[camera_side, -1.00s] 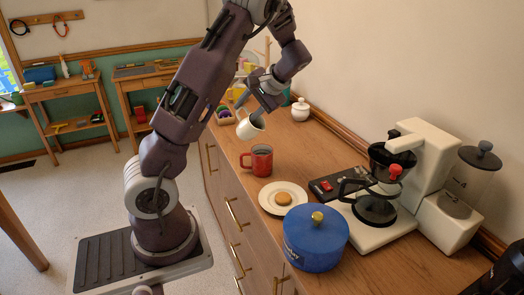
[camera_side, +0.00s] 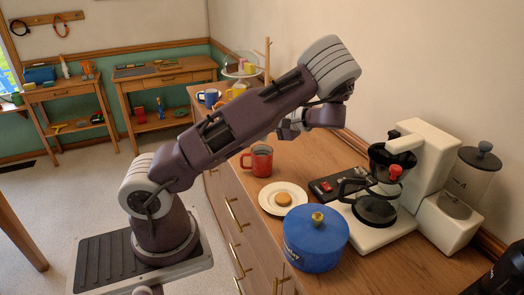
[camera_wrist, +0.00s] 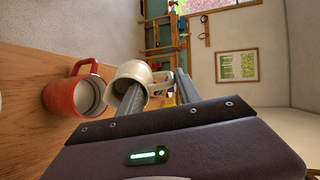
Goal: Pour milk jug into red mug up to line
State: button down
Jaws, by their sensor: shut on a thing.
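The red mug (camera_side: 262,160) stands upright on the wooden counter, beside the plate. It also shows at the left of the wrist view (camera_wrist: 66,98), with its open top visible; I cannot make out a line or the level inside. The milk jug, cream-white, (camera_wrist: 127,72) is in the wrist view, close beside the mug. My gripper (camera_wrist: 158,82) is shut on the jug at its handle side. The jug's opening faces the wrist camera and its contents cannot be made out.
A blue mug (camera_side: 209,97) and a cake stand (camera_side: 240,70) are at the far end.

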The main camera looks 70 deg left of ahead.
jog(key=shift+w+d+r+g+y, duration=0.1)
jog(key=shift+w+d+g+y, duration=0.1)
jog(key=shift+d+g+y, duration=0.25)
jog(key=shift+w+d+r+g+y, duration=0.15)
jog(key=shift+g+y, duration=0.1)
jog(key=shift+y, duration=0.4)
dwell(0.6)
